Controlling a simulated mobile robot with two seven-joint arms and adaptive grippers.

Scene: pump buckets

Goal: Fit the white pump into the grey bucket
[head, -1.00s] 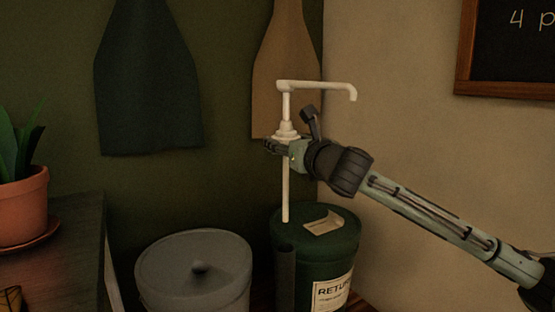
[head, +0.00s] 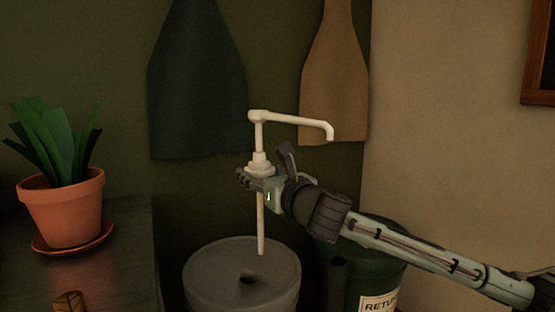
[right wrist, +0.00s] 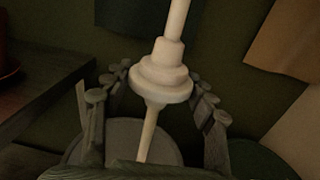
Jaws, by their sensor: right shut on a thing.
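The white pump (head: 258,155) is upright in the head view, its spout pointing right and its long tube hanging down. My right gripper (head: 255,181) is shut on the pump just below its collar. In the right wrist view the pump (right wrist: 160,78) stands between the fingers of the gripper (right wrist: 155,100). The grey bucket (head: 215,292) stands below, with a dark hole in its lid. The tube's lower end shows above the lid, close to the hole in the picture; the gap between them is hard to judge. My left gripper is not in view.
A green bucket (head: 388,265) with a "RETU..." label stands right of the grey one, partly behind my right arm. A dark counter (head: 120,265) at the left bears a potted plant (head: 65,205). Two aprons (head: 198,90) hang on the wall behind.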

